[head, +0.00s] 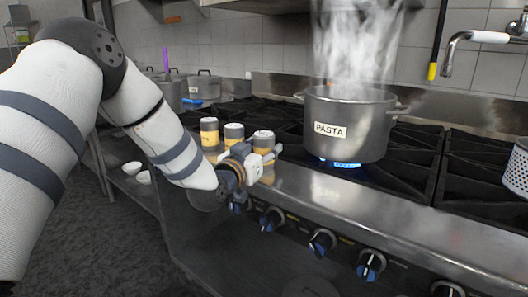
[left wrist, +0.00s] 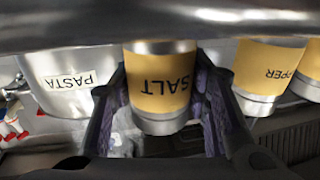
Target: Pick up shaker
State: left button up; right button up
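The salt shaker (left wrist: 160,82), metal with a yellow SALT label, appears upside down between the two fingers of my left gripper (left wrist: 165,110) in the left wrist view. A gap shows between the shaker and the right-hand finger, so the gripper looks open around it. In the head view the rightmost of three shakers (head: 263,139) stands just behind my left gripper (head: 264,160), which partly hides it. A shaker labelled PEPPER (left wrist: 268,72) is beside the salt in the left wrist view. My right gripper is not in view.
A steaming pot labelled PASTA (head: 350,120) sits over a blue flame on the stove, right of the shakers. Stove knobs (head: 321,241) line the front panel. A perforated strainer (head: 517,168) is at the right edge. White bowls (head: 132,167) sit on a lower shelf.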

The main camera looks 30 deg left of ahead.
aim_at(263, 134)
pick_arm(q)
jog(key=c, duration=0.4)
jog(key=shift+o, duration=0.2)
jog(key=shift+r, duration=0.35)
notch_tip(263, 134, up, 4)
jog(key=shift+s+f+p, duration=0.15)
jog(key=shift+p, duration=0.3)
jog(key=s+d+r+p, duration=0.2)
jog(key=s+d+r, duration=0.4)
jog(key=s, duration=0.6)
notch_tip(263, 134, up, 3)
jog(key=shift+d+f+p, duration=0.15)
jog(key=shift+f+p, duration=0.05)
jog(key=shift+p, duration=0.2)
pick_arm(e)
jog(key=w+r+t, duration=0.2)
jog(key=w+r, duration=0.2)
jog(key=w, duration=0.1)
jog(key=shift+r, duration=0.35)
pick_arm(q)
jog(key=shift+r, duration=0.1)
